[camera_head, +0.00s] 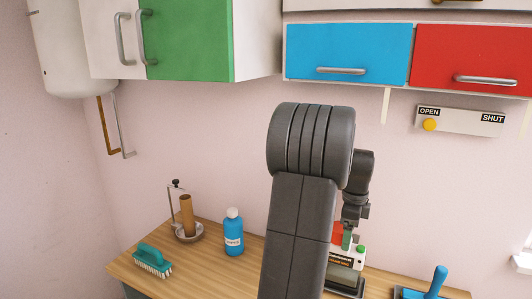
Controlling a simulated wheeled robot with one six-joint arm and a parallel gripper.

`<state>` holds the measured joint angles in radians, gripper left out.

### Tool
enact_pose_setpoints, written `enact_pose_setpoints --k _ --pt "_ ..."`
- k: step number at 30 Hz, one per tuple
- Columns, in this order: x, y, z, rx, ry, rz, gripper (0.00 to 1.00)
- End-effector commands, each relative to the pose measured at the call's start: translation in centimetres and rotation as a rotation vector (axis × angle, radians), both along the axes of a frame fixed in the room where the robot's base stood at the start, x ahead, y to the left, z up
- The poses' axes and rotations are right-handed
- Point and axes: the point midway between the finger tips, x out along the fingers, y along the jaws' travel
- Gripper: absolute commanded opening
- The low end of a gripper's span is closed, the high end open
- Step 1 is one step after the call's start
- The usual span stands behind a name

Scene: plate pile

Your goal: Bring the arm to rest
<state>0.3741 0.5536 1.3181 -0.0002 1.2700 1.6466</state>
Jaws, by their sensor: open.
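My arm rises through the middle of the view, with its dark grey elbow near the centre. My gripper (351,226) hangs behind the arm on the right, pointing down above the worktop (205,267). It is open, but my own arm hides part of it. I see nothing held in it. A small device with a red part, a green button and a dark label (347,260) stands below and behind it. I cannot tell whether the gripper touches this device.
A teal brush (152,262), a paper-roll stand (188,221) and a blue bottle (234,232) stand left of my arm. A blue-handled tool (435,283) lies at right. Cabinets (348,55) and an OPEN/SHUT panel (460,121) are on the wall. The worktop's front left is clear.

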Motion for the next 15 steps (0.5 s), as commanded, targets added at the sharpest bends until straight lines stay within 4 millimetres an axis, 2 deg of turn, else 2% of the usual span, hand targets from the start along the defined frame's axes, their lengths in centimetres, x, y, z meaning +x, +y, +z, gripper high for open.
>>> enact_pose_setpoints --k 3,8,9,15 --pt "-0.1 0.0 -2.4 0.002 0.004 0.0 0.78" --pt "-0.1 0.0 -5.1 0.001 0.003 0.0 0.78" --pt "0.0 0.0 -4.2 -0.001 -0.003 0.0 0.78" --pt "0.0 0.0 -2.8 -0.001 -0.002 0.0 0.78"
